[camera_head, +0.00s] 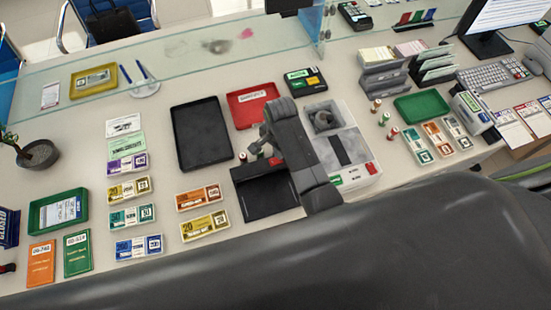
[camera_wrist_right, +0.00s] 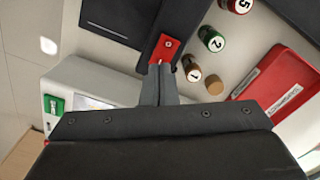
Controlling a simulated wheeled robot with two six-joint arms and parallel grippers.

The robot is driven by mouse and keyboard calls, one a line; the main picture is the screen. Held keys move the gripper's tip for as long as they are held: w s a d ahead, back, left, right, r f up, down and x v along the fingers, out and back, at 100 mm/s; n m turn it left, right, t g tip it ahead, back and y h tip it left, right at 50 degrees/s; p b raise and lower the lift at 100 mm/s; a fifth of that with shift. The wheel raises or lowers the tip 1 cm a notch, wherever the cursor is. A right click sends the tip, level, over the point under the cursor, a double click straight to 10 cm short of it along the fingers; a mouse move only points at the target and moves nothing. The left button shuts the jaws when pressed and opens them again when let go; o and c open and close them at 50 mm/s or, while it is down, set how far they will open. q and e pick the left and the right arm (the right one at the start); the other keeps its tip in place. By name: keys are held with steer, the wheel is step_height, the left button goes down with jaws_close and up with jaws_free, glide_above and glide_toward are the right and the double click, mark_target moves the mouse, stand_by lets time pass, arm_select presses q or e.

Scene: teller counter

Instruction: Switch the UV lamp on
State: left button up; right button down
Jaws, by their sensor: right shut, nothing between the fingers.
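The UV lamp (camera_head: 268,200) is a black unit in the middle of the counter with a dark flat front part. A small red switch (camera_wrist_right: 165,48) with a round mark sits at its edge in the right wrist view; a red bit of it (camera_head: 276,162) also shows in the head view. My right gripper (camera_wrist_right: 160,68) is shut and empty, its tips at the lower edge of the red switch; I cannot tell whether they touch it. In the head view my right gripper (camera_head: 264,150) is over the lamp's back edge, and the arm hides part of it. My left gripper is not in view.
A white machine (camera_head: 350,140) with green and red buttons stands right of the lamp. A black tray (camera_head: 202,135) and a red tray (camera_head: 246,115) lie behind. Banknote bundles (camera_head: 205,225) lie to the left.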

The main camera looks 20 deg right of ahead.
steer(key=shift+f+b, duration=0.5)
steer(key=shift+f, duration=0.5)
stand_by(0.7)
step_height(320, 180, up, 3)
steer(key=p, duration=0.3)
steer(key=shift+b, duration=0.35)
steer(key=shift+r, duration=2.05)
